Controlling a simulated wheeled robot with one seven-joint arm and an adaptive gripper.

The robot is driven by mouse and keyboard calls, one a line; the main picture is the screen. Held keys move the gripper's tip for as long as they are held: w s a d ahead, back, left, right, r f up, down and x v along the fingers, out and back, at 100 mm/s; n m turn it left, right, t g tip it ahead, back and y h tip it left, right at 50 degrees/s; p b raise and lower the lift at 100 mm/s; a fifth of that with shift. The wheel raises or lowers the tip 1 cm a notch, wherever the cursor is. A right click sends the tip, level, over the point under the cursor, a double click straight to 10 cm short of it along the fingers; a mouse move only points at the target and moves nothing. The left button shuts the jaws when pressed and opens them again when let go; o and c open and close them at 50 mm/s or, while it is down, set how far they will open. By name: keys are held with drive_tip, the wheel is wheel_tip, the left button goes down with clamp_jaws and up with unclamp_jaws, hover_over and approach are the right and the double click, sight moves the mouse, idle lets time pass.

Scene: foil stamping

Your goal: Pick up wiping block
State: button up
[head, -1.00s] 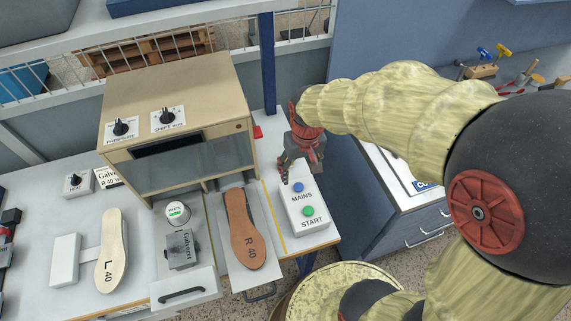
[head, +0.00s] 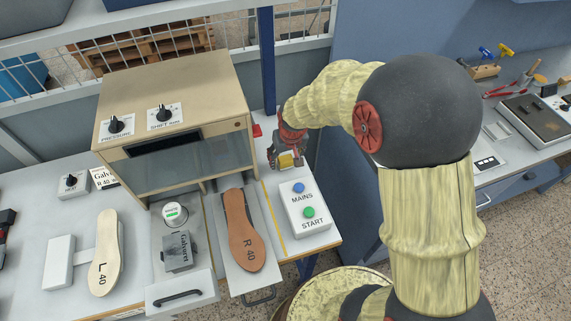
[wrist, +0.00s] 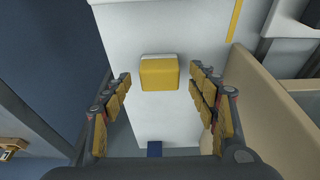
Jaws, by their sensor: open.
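The wiping block (wrist: 159,75) is a yellow block with a white strip along its far edge. It lies on the white table top in the wrist view, centred between my fingertips. My gripper (head: 285,159) hangs over the back right part of the table in the head view, behind the button box. In the wrist view my gripper (wrist: 160,80) is open, its yellow-padded fingers spread on both sides of the block, with clear gaps. In the head view a yellow patch shows at the gripper; I cannot tell whether it is the block or the finger pads.
The beige stamping machine (head: 176,100) stands left of my gripper; its wall shows at right in the wrist view (wrist: 270,125). The MAINS/START box (head: 304,207) is in front. A brown R 40 insole (head: 243,235) lies on the tray. A blue post (head: 267,65) rises behind.

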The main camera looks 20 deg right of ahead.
drive_tip(key=shift+w+f, duration=0.25)
drive_tip(key=shift+f, duration=0.45)
drive_tip(key=shift+c, duration=0.7)
drive_tip(key=c, duration=1.1)
drive_tip(key=shift+r, duration=0.1)
